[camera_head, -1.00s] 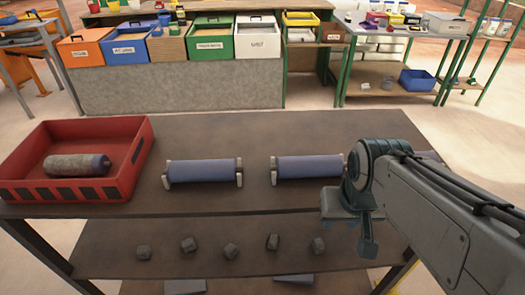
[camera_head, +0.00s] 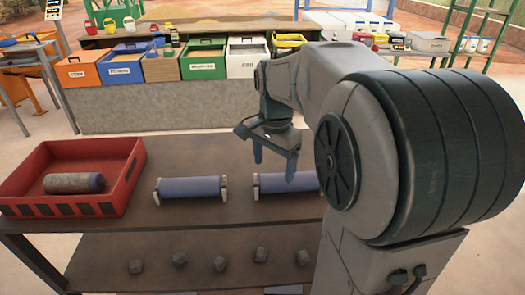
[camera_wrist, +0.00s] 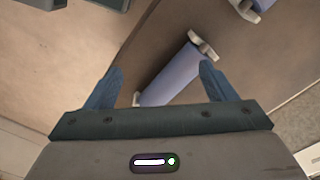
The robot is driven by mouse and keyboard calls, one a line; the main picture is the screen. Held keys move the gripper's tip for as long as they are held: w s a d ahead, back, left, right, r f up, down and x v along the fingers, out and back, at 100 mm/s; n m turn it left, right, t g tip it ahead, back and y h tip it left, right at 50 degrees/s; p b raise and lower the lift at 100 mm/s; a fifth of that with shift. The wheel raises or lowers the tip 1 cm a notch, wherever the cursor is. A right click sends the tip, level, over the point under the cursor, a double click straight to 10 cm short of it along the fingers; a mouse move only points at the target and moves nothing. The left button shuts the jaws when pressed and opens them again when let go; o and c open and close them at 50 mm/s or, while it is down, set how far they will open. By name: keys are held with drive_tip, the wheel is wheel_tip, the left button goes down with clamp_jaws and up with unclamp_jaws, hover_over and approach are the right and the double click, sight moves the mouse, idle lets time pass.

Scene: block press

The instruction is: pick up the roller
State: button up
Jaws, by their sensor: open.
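A grey, rough-coated roller with a blue end (camera_head: 73,183) lies in the red tray (camera_head: 120,190) at the left. A smooth blue roller (camera_head: 190,188) rests between two light end holders on the table, and a second blue roller (camera_head: 285,183) rests likewise to its right, its right end hidden by my arm. My gripper (camera_head: 274,160) is open and empty, fingers pointing down, above the table near the second blue roller. In the wrist view, a blue roller (camera_wrist: 172,75) lies diagonally below and between my open fingers (camera_wrist: 160,69), its lower end hidden by the gripper body.
The dark table (camera_head: 230,150) is clear behind the blue rollers. Several grey blocks lie on the lower shelf (camera_head: 200,245). Coloured bins (camera_head: 203,62) stand on a bench at the back. My arm hides the table's right side.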

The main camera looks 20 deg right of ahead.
drive_tip(key=w+d+r+m+g+p, duration=0.1)
drive_tip(key=w+d+m+g+p, duration=0.1)
drive_tip(key=w+d+m, duration=0.6)
drive_tip(key=shift+m, duration=0.3)
drive_tip(key=f, duration=0.2)
drive_tip(key=s+f, duration=0.1)
drive_tip(key=f, duration=0.2)
drive_tip(key=a+f, duration=0.1)
drive_tip(key=f, duration=0.1)
drive_tip(key=shift+s+f, duration=0.25)
drive_tip(key=shift+f, duration=0.1)
drive_tip(key=shift+y, duration=0.3)
drive_tip(key=f, duration=0.1)
drive_tip(key=f+p, duration=0.1)
drive_tip(key=f, duration=0.2)
drive_tip(key=shift+s+d+f+p, duration=0.25)
drive_tip(key=shift+f+p, duration=0.05)
drive_tip(key=shift+p, duration=0.1)
drive_tip(key=shift+f, duration=0.45)
drive_tip(key=c, duration=1.5)
